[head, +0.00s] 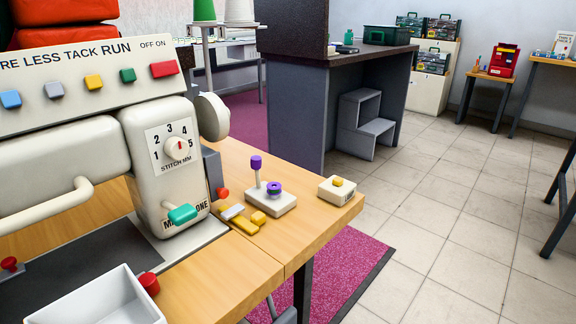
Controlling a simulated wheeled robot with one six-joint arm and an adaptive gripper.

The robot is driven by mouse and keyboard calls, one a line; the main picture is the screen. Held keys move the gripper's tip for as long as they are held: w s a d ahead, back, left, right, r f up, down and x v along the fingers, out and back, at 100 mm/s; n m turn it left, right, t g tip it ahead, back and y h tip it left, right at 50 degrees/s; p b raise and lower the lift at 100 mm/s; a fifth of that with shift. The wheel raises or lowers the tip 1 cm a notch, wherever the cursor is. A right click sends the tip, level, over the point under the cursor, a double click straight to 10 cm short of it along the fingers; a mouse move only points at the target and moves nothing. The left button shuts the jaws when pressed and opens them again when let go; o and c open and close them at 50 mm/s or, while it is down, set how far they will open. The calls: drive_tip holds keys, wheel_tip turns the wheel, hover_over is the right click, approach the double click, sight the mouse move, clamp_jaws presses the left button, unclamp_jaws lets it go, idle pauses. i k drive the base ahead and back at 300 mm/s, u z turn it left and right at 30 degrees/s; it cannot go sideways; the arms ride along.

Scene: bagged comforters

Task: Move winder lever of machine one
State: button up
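The sewing machine (170,140) stands on a wooden table at the left, its label partly hidden by a teal-tipped lever (182,214) but ending in "ONE". To its right is a small cream unit (271,204) that looks like the winder. An upright stick with a purple knob (256,164) rises from it, apparently the winder lever. A purple spool-like piece (274,188) sits beside the stick. My gripper is not in view.
Yellow and grey pieces (244,221) lie left of the unit; a cream box with a yellow button (337,190) stands right, near the table edge. A white tray (100,300) is in front. A dark counter (300,105) stands behind. Tiled floor (450,220) is open at right.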

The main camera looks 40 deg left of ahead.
sight(256, 162)
drive_tip(key=i, duration=0.8)
drive_tip(key=u, duration=1.8)
